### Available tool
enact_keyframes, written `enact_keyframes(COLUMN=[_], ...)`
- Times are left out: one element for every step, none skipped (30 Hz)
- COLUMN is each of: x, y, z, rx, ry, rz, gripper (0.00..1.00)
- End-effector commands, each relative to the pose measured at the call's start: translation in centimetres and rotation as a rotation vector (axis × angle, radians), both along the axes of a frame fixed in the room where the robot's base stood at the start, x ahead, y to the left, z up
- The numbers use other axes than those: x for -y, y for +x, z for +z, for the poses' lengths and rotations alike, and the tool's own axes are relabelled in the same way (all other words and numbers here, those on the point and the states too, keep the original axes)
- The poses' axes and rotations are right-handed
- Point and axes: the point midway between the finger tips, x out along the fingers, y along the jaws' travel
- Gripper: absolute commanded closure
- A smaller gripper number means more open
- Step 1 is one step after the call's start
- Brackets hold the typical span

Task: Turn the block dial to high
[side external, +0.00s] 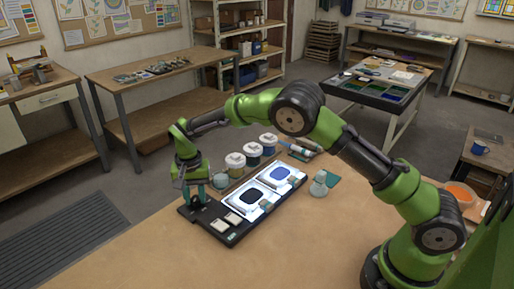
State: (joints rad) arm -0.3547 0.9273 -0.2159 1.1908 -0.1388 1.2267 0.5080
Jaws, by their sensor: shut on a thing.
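The black panel (213,211) lies on the near wooden table, with two brightly lit pads and pale squares on it. My gripper (194,204) points down over the left end of this panel, with its teal fingers low at the panel surface. It is shut on the block dial there. The dial is small and mostly hidden between the fingers, so its setting cannot be read. One lit pad carries a black shape (251,196) and the other a blue shape (280,174).
Several white-lidded jars (235,160) stand in a row behind the panel. An orange bowl (460,194) is at the far right. The table front is clear.

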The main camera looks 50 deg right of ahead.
Motion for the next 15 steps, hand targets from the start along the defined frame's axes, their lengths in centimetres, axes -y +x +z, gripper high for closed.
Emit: enact_keyframes(x=[-0.04, -0.04, -0.04, -0.04, -0.04, -0.04, -0.04, -0.04, -0.04, -0.04, -0.04, -0.04, -0.04, -0.04, -0.04], y=[0.03, 0.03, 0.03, 0.03, 0.03, 0.03, 0.03, 0.03, 0.03, 0.03, 0.03, 0.03, 0.03, 0.03, 0.03], z=[0.18, 0.18, 0.18, 0.18, 0.18, 0.18, 0.18, 0.18, 0.18, 0.18, 0.18, 0.18, 0.18, 0.19, 0.19], rx=[0.001, 0.001, 0.001, 0.001, 0.001, 0.001, 0.001, 0.001, 0.001, 0.001, 0.001, 0.001, 0.001, 0.001, 0.001], ry=[0.001, 0.001, 0.001, 0.001, 0.001, 0.001, 0.001, 0.001, 0.001, 0.001, 0.001, 0.001, 0.001, 0.001, 0.001], rz=[-0.012, -0.016, -0.022, -0.026, -0.029, -0.032, -0.034, -0.035, -0.035, -0.036, -0.036, -0.036, -0.035, -0.035, -0.035], gripper=[0.99, 0.99, 0.99, 0.99, 0.99, 0.99, 0.99, 0.99, 0.99, 0.99, 0.99, 0.99, 0.99, 0.99, 0.99])
